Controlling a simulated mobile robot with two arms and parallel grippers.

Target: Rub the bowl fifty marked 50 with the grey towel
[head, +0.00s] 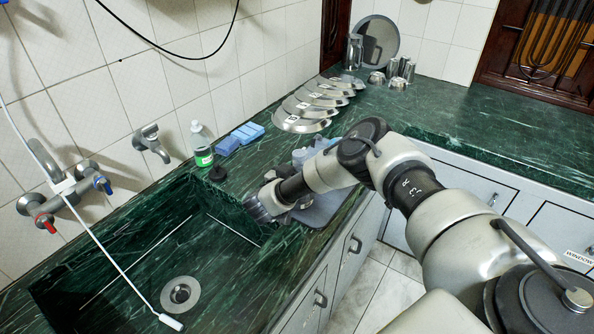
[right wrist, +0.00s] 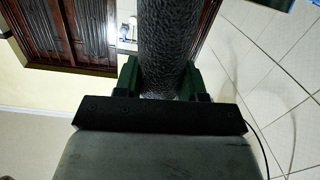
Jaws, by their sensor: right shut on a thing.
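The steel bowls stand in a leaning row on the green counter against the tiled wall, each with a small label. The nearest bowl (head: 300,123) has the largest visible label; I cannot read the numbers surely, so I cannot tell which is marked 50. My right gripper (head: 262,206) is over the counter edge by the sink, short of the bowls. In the right wrist view my right gripper (right wrist: 160,82) is shut on a grey, rough-textured roll, seemingly the grey towel (right wrist: 167,40). My left gripper is not in view.
The sink (head: 215,250) with a drain lies at the left, with taps (head: 65,192) above. A soap bottle (head: 200,145) and blue sponges (head: 240,137) stand by the wall. A dark flat slab (head: 320,207) lies under my arm. Steel cups (head: 400,68) and a round plate stand at the back.

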